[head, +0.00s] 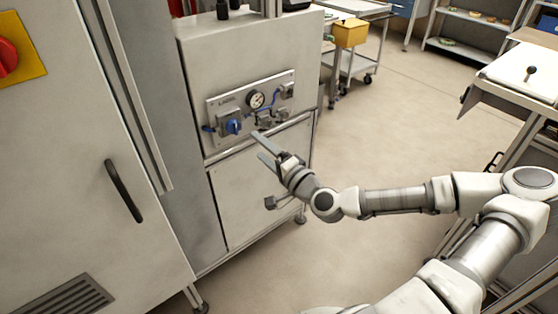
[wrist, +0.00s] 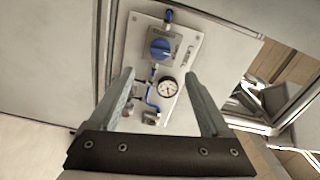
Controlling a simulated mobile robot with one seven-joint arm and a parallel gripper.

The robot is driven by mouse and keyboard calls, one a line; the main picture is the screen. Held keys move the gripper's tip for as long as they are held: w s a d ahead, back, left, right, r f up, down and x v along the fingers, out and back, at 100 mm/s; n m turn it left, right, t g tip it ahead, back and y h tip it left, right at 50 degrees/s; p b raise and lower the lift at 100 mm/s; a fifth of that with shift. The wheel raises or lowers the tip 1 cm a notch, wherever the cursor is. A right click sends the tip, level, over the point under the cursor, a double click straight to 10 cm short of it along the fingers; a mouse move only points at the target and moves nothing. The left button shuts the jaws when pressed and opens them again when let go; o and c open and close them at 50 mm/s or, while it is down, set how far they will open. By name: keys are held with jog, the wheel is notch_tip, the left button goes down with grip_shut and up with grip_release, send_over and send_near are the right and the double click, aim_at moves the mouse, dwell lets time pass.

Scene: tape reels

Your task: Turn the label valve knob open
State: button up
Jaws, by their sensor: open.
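The label valve knob (head: 233,126) is a blue knob on a grey block at the left of a metal panel (head: 213,105) on the cabinet front. In the wrist view the knob (wrist: 161,48) shows near the top, beyond the fingertips and between their lines. My gripper (head: 259,146) is open and empty, to the right of and a little below the knob in the head view. In the wrist view my gripper (wrist: 160,75) has its two fingers wide apart. No contact with the knob is seen.
A pressure gauge (head: 256,99), blue tubing and small fittings share the panel. A tall cabinet (head: 75,150) with a black handle (head: 123,191) and a red switch (head: 7,57) stands at left. A cart with a yellow bin (head: 350,33) is behind. Floor between is clear.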

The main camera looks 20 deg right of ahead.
jog(key=p+v, duration=0.5)
jog(key=v, duration=0.2)
dwell(0.3)
jog(key=shift+a, duration=0.1)
